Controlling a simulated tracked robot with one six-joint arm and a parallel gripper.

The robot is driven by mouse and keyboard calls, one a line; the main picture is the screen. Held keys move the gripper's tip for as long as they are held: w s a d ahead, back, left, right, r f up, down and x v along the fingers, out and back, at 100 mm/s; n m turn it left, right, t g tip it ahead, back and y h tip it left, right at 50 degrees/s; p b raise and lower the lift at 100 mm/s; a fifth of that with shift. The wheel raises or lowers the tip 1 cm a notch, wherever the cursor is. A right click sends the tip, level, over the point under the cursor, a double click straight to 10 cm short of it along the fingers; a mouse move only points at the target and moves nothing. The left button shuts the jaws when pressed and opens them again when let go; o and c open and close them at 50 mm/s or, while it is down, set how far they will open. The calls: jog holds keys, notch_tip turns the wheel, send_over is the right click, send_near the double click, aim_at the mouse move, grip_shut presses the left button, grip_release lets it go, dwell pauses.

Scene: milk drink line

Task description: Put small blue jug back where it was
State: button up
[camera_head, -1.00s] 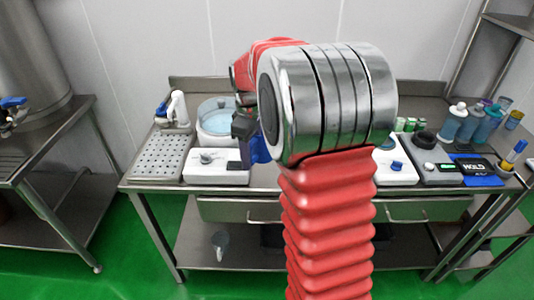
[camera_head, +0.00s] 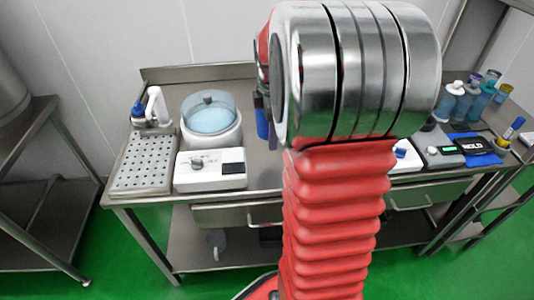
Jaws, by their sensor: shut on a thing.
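My gripper (camera_head: 260,103) is mostly hidden behind my own silver wrist and red arm; only a dark sliver shows at the wrist's left edge, above the steel table. It is shut on the small blue jug (camera_head: 262,122), of which only a narrow blue strip shows. The jug's shape, and whether it is tilted, cannot be told.
The steel table (camera_head: 150,212) holds a perforated drain tray (camera_head: 143,166) with a white tap, and a white machine (camera_head: 211,168) with a round lidded bath (camera_head: 209,118). Bottles (camera_head: 465,100), a scale (camera_head: 438,150) and a blue mat (camera_head: 488,158) stand at right. My arm hides the middle.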

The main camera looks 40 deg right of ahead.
jog(key=shift+s+f, duration=0.1)
jog(key=shift+f, duration=3)
jog(key=shift+d, duration=0.1)
jog(key=shift+f, duration=1.85)
jog(key=shift+f, duration=0.1)
jog(key=o, duration=1.5)
